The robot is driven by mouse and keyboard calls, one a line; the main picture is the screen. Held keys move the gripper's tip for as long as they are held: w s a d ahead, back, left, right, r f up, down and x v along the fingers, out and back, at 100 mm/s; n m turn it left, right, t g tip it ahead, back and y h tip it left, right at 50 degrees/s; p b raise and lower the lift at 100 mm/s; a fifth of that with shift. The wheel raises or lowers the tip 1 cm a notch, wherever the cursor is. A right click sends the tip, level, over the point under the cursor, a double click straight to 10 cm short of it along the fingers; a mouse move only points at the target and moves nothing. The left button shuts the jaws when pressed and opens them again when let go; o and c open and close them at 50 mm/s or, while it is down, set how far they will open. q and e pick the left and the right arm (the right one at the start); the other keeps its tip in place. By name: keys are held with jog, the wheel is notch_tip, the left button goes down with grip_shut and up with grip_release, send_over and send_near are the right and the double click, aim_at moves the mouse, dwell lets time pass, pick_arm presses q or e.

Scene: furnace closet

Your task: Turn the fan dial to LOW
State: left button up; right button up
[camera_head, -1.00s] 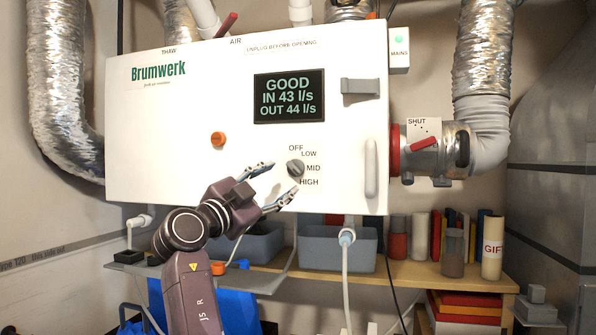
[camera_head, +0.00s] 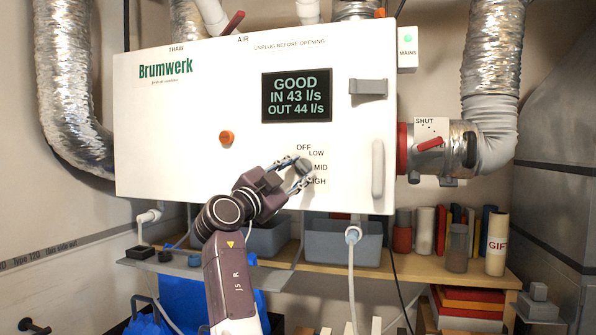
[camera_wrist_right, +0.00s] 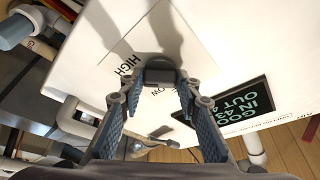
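The fan dial (camera_head: 304,166) is a small grey knob on the white Brumwerk unit (camera_head: 180,120), with OFF, LOW, MID and HIGH printed around its right side. The gripper partly covers the dial and the HIGH label, and I cannot read its pointer. My right gripper (camera_head: 302,175) is at the dial, its fingers apart on either side. In the right wrist view, the dial (camera_wrist_right: 160,74) sits between the fingertips of my right gripper (camera_wrist_right: 160,92); whether they touch it is unclear. My left gripper is not in view.
A display (camera_head: 297,95) reads GOOD, IN 43 l/s, OUT 44 l/s. Grey bins (camera_head: 341,243) and a wooden shelf (camera_head: 440,272) are below the unit.

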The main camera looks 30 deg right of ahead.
jog(key=c, duration=0.4)
jog(key=shift+c, duration=0.2)
